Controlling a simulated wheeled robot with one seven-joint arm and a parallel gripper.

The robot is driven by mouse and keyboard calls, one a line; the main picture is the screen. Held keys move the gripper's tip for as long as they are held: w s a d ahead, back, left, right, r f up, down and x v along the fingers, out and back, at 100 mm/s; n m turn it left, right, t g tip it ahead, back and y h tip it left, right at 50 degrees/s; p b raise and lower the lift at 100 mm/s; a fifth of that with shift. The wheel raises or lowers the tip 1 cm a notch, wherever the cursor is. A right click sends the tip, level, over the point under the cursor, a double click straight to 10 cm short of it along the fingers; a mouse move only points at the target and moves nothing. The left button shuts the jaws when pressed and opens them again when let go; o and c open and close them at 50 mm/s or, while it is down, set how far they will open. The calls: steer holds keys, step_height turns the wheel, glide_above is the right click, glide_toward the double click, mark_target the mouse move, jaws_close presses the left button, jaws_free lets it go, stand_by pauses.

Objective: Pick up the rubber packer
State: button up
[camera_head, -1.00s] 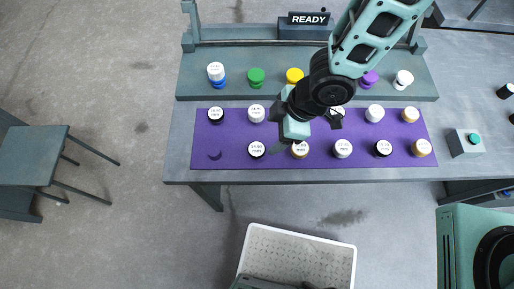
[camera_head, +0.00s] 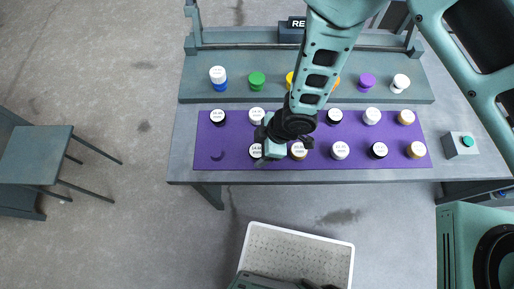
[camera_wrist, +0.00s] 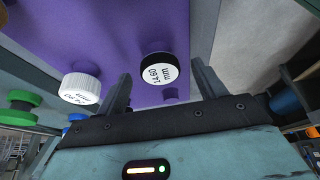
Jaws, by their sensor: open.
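No label names the rubber packer; several short cylinders with black sides and white printed tops could be it. One, marked 14.60 mm (camera_wrist: 157,68), stands on the purple mat (camera_wrist: 120,25), ahead of and between my gripper's fingers (camera_wrist: 161,78) in the wrist view. The fingers are open and empty, with the cylinder apart from them. In the head view my gripper (camera_head: 282,142) is over the mat's front row, with this black cylinder (camera_head: 255,151) just left of it. Other black ones stand at back left (camera_head: 218,117), back middle (camera_head: 335,116) and front right (camera_head: 378,150).
White cylinders (camera_head: 340,150) and tan ones (camera_head: 416,150) stand close by on the mat. A white one (camera_wrist: 80,88) is left in the wrist view. Coloured knobs (camera_head: 257,80) line the rear shelf. A grey button box (camera_head: 462,144) stands right; a pale tray (camera_head: 250,250) is below.

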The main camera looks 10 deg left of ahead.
steer(key=c, duration=1.1)
